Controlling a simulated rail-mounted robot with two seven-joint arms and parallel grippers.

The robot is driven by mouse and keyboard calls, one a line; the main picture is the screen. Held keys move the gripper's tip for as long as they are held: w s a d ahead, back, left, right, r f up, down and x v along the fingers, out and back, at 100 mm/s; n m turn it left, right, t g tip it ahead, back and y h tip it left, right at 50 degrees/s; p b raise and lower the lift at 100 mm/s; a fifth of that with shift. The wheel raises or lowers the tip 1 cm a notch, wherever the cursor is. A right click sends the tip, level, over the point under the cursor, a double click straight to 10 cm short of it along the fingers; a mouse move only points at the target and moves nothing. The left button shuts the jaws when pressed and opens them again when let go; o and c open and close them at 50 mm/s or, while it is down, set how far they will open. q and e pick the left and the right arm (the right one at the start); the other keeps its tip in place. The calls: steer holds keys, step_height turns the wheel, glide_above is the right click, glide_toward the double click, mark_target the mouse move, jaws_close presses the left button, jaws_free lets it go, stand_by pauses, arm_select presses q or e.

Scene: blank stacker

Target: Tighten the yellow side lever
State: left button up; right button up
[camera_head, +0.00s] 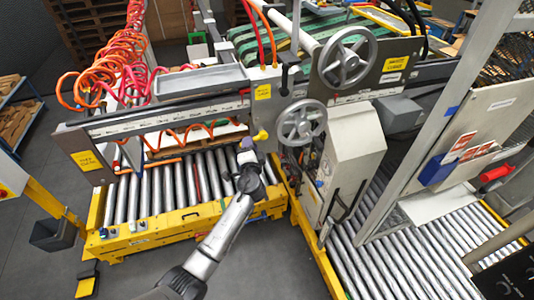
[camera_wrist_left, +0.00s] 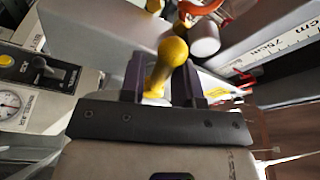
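The yellow side lever (camera_head: 261,135) sticks out from the grey beam of the machine, left of the lower handwheel. My left gripper (camera_head: 246,142) is right at it, reaching up from the bottom of the head view. In the left wrist view, the lever's rounded yellow handle (camera_wrist_left: 168,62) is tilted and lies between the two dark purple fingers of the left gripper (camera_wrist_left: 160,78). The gap between the fingers is narrow. I cannot tell whether both fingers press on the handle. My right gripper is not in view.
The lower handwheel (camera_head: 302,122) and upper handwheel (camera_head: 344,59) are close on the right. A ruler beam (camera_head: 180,115) runs behind my gripper, with orange coiled hoses (camera_head: 110,62) above. A roller conveyor (camera_head: 150,195) lies below. A control panel (camera_wrist_left: 35,85) shows in the wrist view.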

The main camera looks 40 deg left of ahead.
arm_select(q)
steer(key=w+d+f+n+g+y+b, duration=0.35)
steer(key=n+b, duration=1.35)
steer(key=b, duration=2.1)
steer(key=s+d+f+t+y+b, duration=0.1)
steer(key=s+d+f+b, duration=0.1)
steer(key=s+d, duration=0.2)
steer(key=shift+s+d+f, duration=0.15)
steer(key=shift+d+f, duration=0.05)
steer(key=shift+d, duration=1.25)
stand_by(1.7)
